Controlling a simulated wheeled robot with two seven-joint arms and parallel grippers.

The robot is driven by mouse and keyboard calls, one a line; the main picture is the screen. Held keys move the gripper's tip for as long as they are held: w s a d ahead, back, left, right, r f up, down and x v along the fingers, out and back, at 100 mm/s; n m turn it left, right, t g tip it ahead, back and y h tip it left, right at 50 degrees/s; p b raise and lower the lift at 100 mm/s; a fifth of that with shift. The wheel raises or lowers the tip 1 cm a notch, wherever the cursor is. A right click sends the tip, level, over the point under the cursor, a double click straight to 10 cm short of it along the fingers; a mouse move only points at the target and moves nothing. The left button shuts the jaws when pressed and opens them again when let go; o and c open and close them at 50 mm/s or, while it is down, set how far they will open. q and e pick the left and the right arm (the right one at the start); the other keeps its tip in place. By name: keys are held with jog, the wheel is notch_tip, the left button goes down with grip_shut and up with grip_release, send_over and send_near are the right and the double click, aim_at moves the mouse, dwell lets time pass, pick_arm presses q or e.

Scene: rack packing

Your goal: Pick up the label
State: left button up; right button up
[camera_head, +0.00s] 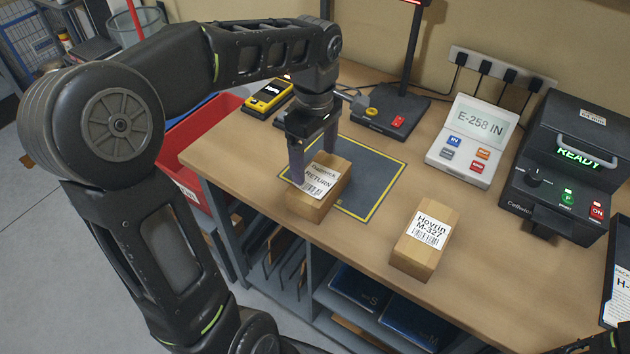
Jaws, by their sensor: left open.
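A white label (319,181) printed "RETURN" lies on top of a brown box (313,208) at the left part of the table. A second white label (431,230), printed "Hovrin M-327", is on another brown box (416,261) to the right. My left gripper (313,168) points down over the "RETURN" box, its two fingers apart at the label's far side. A finger covers part of this label, and I cannot tell whether the fingers touch it. The right gripper is not visible.
A dark mat (375,175) with a yellow outline lies behind the left box. A console (468,150) reading "E-258 IN" and a black machine (560,185) reading "READY" stand at right. A red bin (195,150) is at left. The table's front edge is near both boxes.

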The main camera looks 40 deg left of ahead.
aim_at(315, 183)
pick_arm(q)
jog(key=shift+f+p, duration=0.65)
jog(key=shift+f, duration=1.95)
jog(key=shift+c, duration=0.2)
jog(key=c, duration=1.5)
notch_tip(315, 183, up, 10)
jog(key=b, duration=0.1)
jog(key=shift+s, duration=0.1)
